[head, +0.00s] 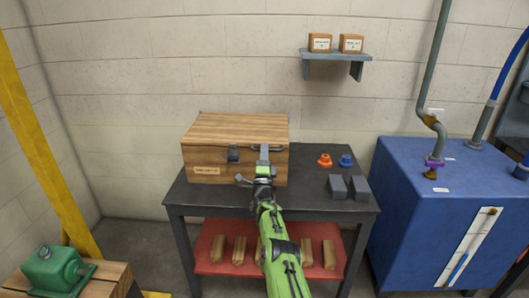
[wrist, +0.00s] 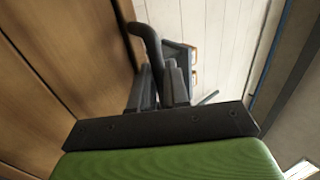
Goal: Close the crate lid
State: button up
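The wooden crate (head: 207,168) stands on the left part of the dark table. Its plank lid (head: 235,128) lies down over the box; I cannot tell whether a thin gap remains. A dark latch (head: 233,153) and a pale label show on the front. My gripper (head: 264,165) is at the right part of the crate's front. In the wrist view my gripper (wrist: 160,85) has its fingers close together on the dark curved lid handle (wrist: 146,38), whose lower end passes between them. The crate's wood fills the left of that view.
The dark table (head: 310,203) also holds an orange part (head: 325,160), a blue part (head: 346,161) and two grey blocks (head: 348,187) at right. A wall shelf (head: 336,56) carries two small boxes. A blue cabinet (head: 410,215) stands at right, a green motor (head: 55,270) at lower left.

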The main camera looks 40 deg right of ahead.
jog(key=o, duration=0.3)
jog(key=shift+w+d+f, duration=0.1)
jog(key=shift+d+f, duration=0.1)
jog(key=shift+a+p, duration=0.15)
jog(key=shift+p, duration=0.55)
jog(key=p+v, duration=0.9)
jog(key=v, duration=0.6)
jog(key=shift+s+a+f+p, duration=0.15)
jog(key=shift+s+f+p, duration=0.1)
jog(key=shift+p, duration=0.15)
